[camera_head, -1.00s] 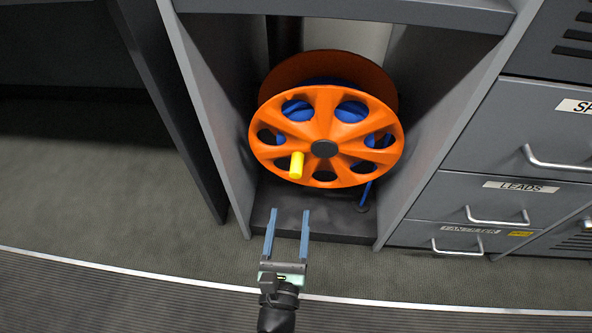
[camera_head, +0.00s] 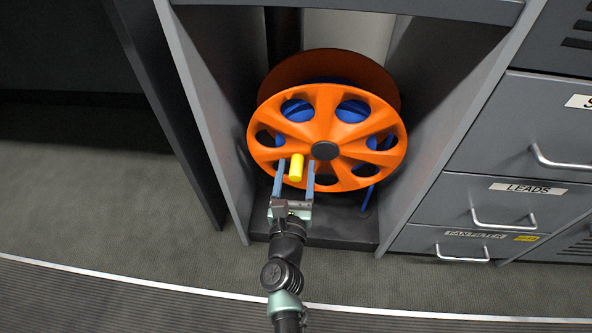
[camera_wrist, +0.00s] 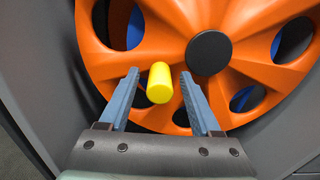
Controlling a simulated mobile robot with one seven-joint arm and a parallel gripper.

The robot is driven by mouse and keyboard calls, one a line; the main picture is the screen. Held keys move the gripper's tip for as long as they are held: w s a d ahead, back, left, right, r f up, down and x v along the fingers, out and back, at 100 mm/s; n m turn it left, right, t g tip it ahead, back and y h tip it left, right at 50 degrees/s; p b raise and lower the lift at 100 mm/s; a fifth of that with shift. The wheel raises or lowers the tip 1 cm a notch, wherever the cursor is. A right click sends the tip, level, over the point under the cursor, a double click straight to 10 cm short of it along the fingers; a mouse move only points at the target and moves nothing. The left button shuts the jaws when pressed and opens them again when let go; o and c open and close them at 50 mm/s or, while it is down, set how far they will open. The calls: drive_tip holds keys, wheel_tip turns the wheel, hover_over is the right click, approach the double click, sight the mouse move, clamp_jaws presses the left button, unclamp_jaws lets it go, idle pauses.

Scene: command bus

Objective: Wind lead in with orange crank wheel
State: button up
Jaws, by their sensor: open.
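The orange crank wheel (camera_head: 312,112) is the front face of a reel inside a grey cabinet bay, with a dark hub (camera_head: 325,151) at its centre. A yellow handle (camera_head: 296,167) sticks out at the wheel's lower left; it also shows in the wrist view (camera_wrist: 160,83). The blue lead (camera_head: 351,111) shows through the wheel's openings, and a length hangs down at the lower right (camera_head: 367,197). My gripper (camera_head: 296,170) is open, its two blue fingers on either side of the yellow handle. In the wrist view (camera_wrist: 160,85) gaps show between handle and fingers.
Grey side walls (camera_head: 205,120) enclose the reel left and right, with a floor plate (camera_head: 340,228) below. Drawers with handles, one labelled LEADS (camera_head: 500,200), stand to the right. Open carpet (camera_head: 120,205) lies in front and left.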

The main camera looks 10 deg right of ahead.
drive_tip(key=shift+c, duration=0.3)
clamp_jaws()
idle(1.2)
